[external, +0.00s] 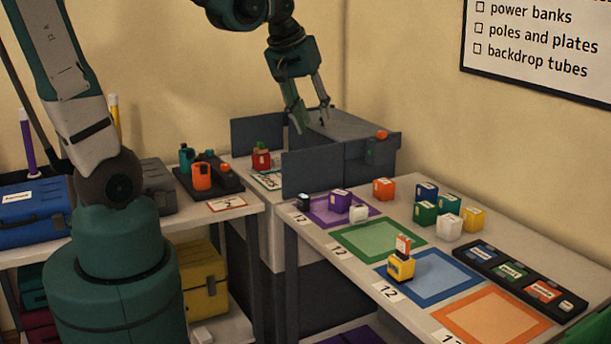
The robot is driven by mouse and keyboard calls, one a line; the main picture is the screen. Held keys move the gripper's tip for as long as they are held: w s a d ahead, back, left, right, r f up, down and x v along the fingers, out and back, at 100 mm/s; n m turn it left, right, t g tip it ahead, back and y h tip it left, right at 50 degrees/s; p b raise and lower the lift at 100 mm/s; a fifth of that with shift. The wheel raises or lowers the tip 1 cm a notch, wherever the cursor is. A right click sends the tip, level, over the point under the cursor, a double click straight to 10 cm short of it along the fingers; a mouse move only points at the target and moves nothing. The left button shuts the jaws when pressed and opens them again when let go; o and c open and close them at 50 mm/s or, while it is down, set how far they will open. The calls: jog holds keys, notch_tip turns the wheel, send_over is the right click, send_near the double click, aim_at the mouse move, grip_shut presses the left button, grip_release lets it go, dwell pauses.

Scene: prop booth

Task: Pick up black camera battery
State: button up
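A small black block (303,202) with a pale top stands at the left corner of the purple mat (322,216). It looks like the black camera battery, but it is too small to be sure. My gripper (313,118) points down with its two fingers spread apart. No object shows between them. It hangs over the dark grey walled unit (300,175), behind and above the purple mat. It is apart from the black block.
A purple block (339,200) and a white block (359,213) stand close to the black one. Other coloured blocks, an orange-topped yellow one (401,268), green, blue and orange mats, and a black tray (478,253) fill the table. Upright grey panels stand behind.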

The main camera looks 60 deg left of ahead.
jog(key=w+a+f+n+g+b, duration=0.2)
jog(key=w+a+f+n, duration=0.45)
jog(key=a+f, duration=0.35)
jog(key=n+g+b, duration=0.2)
jog(key=n, duration=0.3)
send_over(303, 196)
jog(key=shift+h, duration=0.4)
notch_tip(303, 196, down, 14)
jog(key=shift+w+d+f, duration=0.1)
jog(key=shift+d, duration=0.05)
jog(key=shift+a+f, duration=0.2)
jog(key=shift+f, duration=0.1)
jog(key=shift+f+b, duration=0.4)
jog(key=shift+f, duration=0.9)
jog(key=shift+f+b, duration=0.45)
jog(key=shift+f, duration=2.15)
